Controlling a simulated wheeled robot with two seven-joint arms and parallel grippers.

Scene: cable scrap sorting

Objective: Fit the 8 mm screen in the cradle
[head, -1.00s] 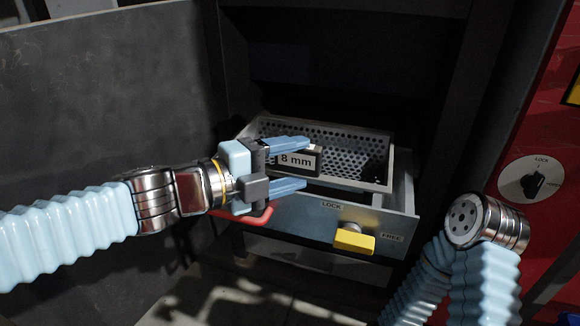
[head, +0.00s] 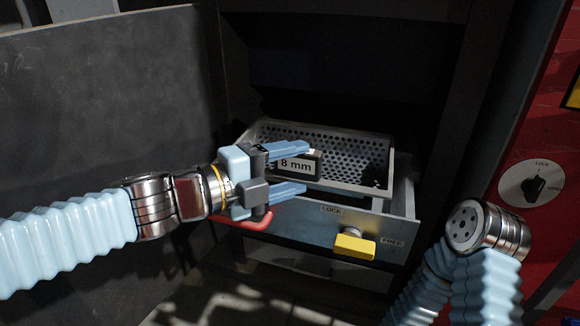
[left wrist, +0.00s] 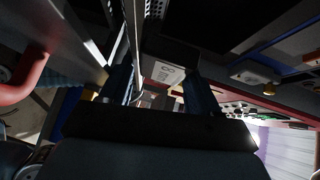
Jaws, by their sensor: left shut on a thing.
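The 8 mm screen (head: 372,158) is a grey perforated metal tray with a dark handle block marked "8 mm" (head: 296,164) at its front left. It lies within the outline of the cradle (head: 290,220), a grey drawer-like frame. A gap shows along the right side; I cannot tell whether the screen is fully seated. My left gripper (head: 304,168) is shut on the screen's handle block, which also shows between the fingers in the left wrist view (left wrist: 168,68). A yellow latch (head: 354,245) is on the cradle front, between the LOCK and FREE labels. My right gripper is not visible.
A red handle (head: 246,222) is at the cradle's left, under my left gripper. A red panel with a black rotary knob (head: 536,187) stands at the right. A dark curved wall (head: 100,90) is at the left. My right wrist is at lower right.

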